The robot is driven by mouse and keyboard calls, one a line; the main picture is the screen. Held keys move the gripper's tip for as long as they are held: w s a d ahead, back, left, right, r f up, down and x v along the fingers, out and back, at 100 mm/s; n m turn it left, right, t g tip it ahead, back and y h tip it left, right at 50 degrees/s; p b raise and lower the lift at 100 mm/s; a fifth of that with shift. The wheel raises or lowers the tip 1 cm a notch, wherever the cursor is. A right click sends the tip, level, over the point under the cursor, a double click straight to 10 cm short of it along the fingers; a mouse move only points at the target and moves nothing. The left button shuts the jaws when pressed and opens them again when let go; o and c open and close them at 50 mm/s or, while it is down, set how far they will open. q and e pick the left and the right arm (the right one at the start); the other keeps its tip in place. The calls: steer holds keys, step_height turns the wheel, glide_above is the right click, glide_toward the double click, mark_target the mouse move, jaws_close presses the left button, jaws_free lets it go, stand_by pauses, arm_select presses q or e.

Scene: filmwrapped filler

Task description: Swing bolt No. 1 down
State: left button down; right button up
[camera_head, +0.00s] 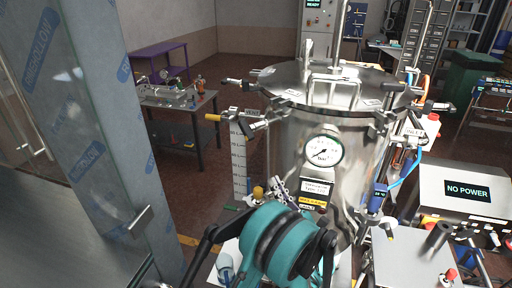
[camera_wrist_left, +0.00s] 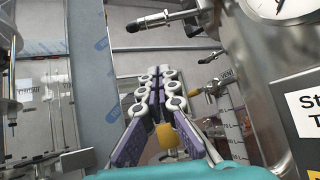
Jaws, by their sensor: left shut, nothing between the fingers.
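The steel tank (camera_head: 335,150) stands right of centre in the head view, its round lid (camera_head: 330,85) on top. Several swing bolts stick out around the lid rim, including one at the left (camera_head: 236,83). I cannot read which is No. 1. In the left wrist view a dark-tipped bolt (camera_wrist_left: 160,20) crosses the top, and a tan-tipped rod (camera_wrist_left: 205,88) shows below it. My left gripper (camera_head: 290,188) is in front of the tank, below the lid; in the left wrist view its linked fingers (camera_wrist_left: 158,75) are shut and empty, apart from the bolts. My right gripper is out of view.
A pressure gauge (camera_head: 323,150) and labels are on the tank's front. A glass panel with a post (camera_head: 90,120) stands at the left. A control box reading NO POWER (camera_head: 466,190) is at the right. A small bench (camera_head: 178,100) stands behind.

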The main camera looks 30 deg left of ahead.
mark_target(259, 126)
arm_select(q)
steer(key=w+a+r+p, duration=0.1)
steer(key=w+a+r, duration=0.2)
steer(key=a+r, duration=0.3)
step_height(259, 126, up, 5)
steer(key=shift+a+f, duration=0.2)
steer(key=shift+a, duration=0.05)
